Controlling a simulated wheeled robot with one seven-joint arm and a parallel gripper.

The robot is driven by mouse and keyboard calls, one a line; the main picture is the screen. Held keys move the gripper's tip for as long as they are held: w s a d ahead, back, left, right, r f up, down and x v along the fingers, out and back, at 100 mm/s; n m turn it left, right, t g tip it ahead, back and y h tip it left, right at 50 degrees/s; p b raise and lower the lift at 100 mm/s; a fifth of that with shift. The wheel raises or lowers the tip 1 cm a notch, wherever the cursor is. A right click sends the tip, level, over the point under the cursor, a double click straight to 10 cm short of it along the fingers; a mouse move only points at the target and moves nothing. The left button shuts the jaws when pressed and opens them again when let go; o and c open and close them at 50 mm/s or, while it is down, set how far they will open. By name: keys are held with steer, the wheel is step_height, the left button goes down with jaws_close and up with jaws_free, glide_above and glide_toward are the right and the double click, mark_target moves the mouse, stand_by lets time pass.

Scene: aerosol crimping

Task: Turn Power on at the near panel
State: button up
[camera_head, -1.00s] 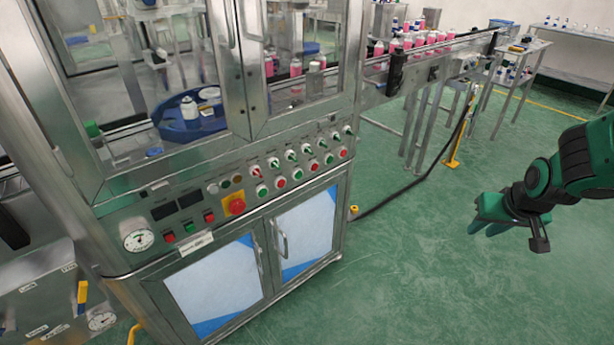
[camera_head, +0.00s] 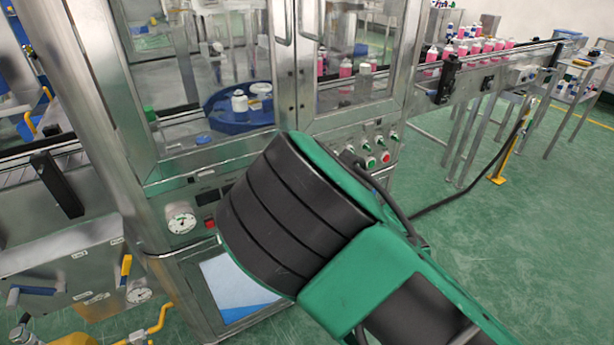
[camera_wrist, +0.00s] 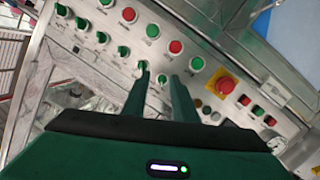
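The near panel (camera_wrist: 226,60) fills much of the wrist view, turned roughly upside down. A row of green-handled knobs (camera_wrist: 102,37) runs down toward my gripper (camera_wrist: 160,74). The right finger hides part of the row. The labels are too small to read, so I cannot tell which knob is Power. In the head view my arm covers most of the panel, leaving its right end (camera_head: 378,150) visible; my gripper is hidden there.
A red emergency button on yellow (camera_wrist: 226,86) sits right of my fingers. Green and red push buttons (camera_wrist: 175,47) line the panel beside the knobs. Glass doors (camera_head: 345,60) are above the panel. A conveyor with pink bottles (camera_head: 480,46) runs right; open floor lies at the right.

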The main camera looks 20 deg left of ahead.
steer(key=s+a+r+n+y, duration=0.2)
steer(key=s+a+n+y, duration=0.1)
steer(key=s+a, duration=0.25)
steer(key=x, duration=1.1)
steer(key=shift+w+a+g, duration=0.2)
steer(key=shift+a+g, duration=0.05)
steer(key=shift+g, duration=0.15)
steer(key=shift+f, duration=0.1)
